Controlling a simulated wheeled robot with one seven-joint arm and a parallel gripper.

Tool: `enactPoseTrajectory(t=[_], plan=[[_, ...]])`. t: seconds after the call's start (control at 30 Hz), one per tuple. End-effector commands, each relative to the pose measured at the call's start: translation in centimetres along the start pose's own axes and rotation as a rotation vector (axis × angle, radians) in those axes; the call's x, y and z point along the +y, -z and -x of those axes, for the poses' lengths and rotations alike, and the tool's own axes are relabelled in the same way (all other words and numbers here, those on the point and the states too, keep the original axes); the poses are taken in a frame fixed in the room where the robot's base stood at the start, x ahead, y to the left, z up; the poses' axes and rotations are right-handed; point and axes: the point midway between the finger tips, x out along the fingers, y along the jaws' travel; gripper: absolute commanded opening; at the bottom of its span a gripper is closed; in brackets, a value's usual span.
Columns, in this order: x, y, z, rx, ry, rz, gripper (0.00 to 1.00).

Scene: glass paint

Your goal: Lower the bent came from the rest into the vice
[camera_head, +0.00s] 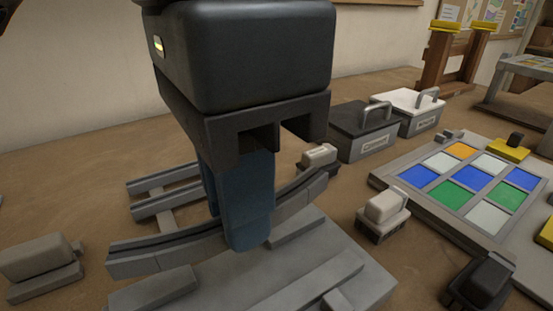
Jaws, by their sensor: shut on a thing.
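My gripper (240,225), black with blue fingers, points down and is shut on the bent came (165,252). The came is a long grey curved bar with a dark groove along it. It runs from the lower left to the right behind the fingers, which hide its middle. Below it is a grey plate with raised blocks, which looks like the vice (295,285). The came is over or at the back of this plate; I cannot tell whether it touches. Two parallel grey bars on a pale crosspiece, perhaps the rest (160,218), lie behind at the left.
A grey block (40,262) stands at the left. Small pale-topped blocks (384,208) stand at the right. A dark lidded box (362,130) and a white one (408,105) stand behind. A framed panel of coloured glass (400,205) fills the right side, with a black block (482,280) near it.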

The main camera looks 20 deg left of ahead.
Motion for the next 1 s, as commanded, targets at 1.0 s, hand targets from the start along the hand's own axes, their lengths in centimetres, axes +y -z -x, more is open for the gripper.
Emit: enactPoseTrajectory(t=[1.0], plan=[[0.0,0.0,-4.5,0.001,0.010,0.001,0.00]])
